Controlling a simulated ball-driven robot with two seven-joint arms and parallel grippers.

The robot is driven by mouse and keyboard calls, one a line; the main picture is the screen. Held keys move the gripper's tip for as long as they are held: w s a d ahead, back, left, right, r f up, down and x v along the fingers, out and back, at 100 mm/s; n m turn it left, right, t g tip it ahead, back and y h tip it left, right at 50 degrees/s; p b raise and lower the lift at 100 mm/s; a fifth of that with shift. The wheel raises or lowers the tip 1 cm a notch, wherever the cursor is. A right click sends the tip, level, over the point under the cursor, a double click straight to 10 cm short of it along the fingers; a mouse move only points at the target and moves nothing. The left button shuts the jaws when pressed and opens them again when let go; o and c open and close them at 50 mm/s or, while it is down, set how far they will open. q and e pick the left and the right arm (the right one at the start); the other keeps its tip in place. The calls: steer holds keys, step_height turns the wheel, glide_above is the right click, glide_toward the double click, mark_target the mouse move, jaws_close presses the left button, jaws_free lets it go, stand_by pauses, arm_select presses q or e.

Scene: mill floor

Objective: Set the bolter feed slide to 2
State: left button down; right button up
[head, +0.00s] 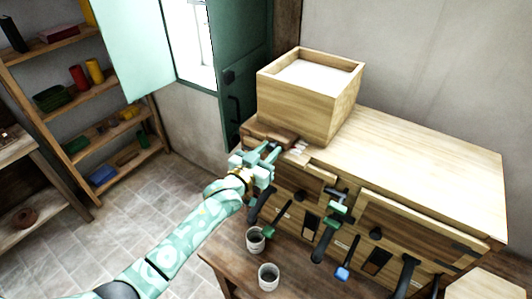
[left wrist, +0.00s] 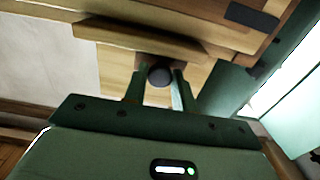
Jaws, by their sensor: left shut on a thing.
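The bolter (head: 430,160) is a pale wooden chest with a square hopper box (head: 340,110) on top at its left end. A brown wooden feed slide (head: 270,133) sits at the foot of the box, with small pale marks (head: 299,147) beside it that are too small to read. My left gripper (head: 268,152) is at the slide's near side. In the left wrist view its two fingers are shut on a dark round knob (left wrist: 160,75), one finger on each side. The fingers hide most of the knob in the head view. My right gripper does not show.
Two pale cups (head: 255,240) (head: 268,277) stand on a brown bench (head: 228,267) below. An open green shutter (head: 135,45) and shelves are at left.

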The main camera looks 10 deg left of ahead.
arm_select(q)
steer(key=c, duration=1.4)
jaws_free()
steer(key=shift+w+d, duration=0.25)
steer(key=shift+w, duration=0.35)
steer(key=shift+o, duration=1.3)
steer(key=shift+w+f, duration=0.1)
steer(key=shift+w, duration=0.05)
steer(key=shift+s+a, duration=0.1)
steer(key=shift+s, duration=0.2)
steer(key=shift+v, duration=1)
steer(key=b+v, duration=0.1)
steer(key=v, duration=1.3)
steer(key=shift+s+b, duration=0.2)
steer(key=shift+b, duration=0.15)
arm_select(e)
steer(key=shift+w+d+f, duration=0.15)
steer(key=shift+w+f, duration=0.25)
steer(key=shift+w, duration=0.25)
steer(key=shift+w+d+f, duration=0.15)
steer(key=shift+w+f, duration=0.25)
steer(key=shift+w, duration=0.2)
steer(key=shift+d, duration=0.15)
